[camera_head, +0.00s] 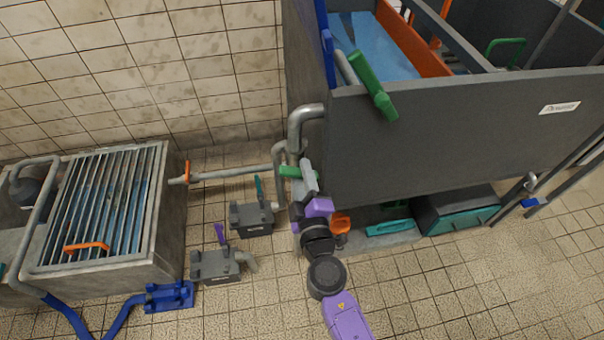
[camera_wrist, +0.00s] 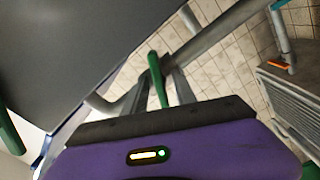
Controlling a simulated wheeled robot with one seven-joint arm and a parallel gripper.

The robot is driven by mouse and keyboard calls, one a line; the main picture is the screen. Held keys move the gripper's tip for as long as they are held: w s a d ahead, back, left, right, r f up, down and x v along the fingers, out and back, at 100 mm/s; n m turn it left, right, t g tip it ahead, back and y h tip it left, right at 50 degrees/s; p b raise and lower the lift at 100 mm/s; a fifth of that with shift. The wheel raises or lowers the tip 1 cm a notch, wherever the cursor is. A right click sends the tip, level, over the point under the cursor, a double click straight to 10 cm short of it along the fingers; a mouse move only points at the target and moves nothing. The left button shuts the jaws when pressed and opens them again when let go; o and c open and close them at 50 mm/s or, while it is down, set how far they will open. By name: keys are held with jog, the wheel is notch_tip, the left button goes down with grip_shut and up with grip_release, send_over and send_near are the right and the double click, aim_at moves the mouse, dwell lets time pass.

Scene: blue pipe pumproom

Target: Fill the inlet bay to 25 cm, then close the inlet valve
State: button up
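My gripper (camera_head: 296,180) is low in front of the dark grey tank, at a small green lever (camera_head: 291,171) on the grey pipework. In the wrist view the same green lever (camera_wrist: 156,80) stands between my two fingers (camera_wrist: 158,82). The fingers look apart, with a gap beside the lever; contact is not clear. Which lever is the inlet valve is not labelled legibly. The large dark tank (camera_head: 450,125) has blue water or a blue surface (camera_head: 370,45) inside. A concrete basin (camera_head: 115,272) at left, under a metal grate (camera_head: 105,205), shows blue water. No level scale is readable.
A larger green lever (camera_head: 372,85) sits at the tank's upper left corner. A grey pipe (camera_head: 235,174) runs from the basin towards the tank. Two grey pumps (camera_head: 252,217) (camera_head: 216,265) and a blue pump (camera_head: 169,297) stand on the floor. Tiled floor lies clear at front right.

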grip_shut()
jog(key=shift+n, duration=0.4)
jog(key=shift+r+n, duration=0.1)
jog(key=shift+n, duration=2.3)
grip_release()
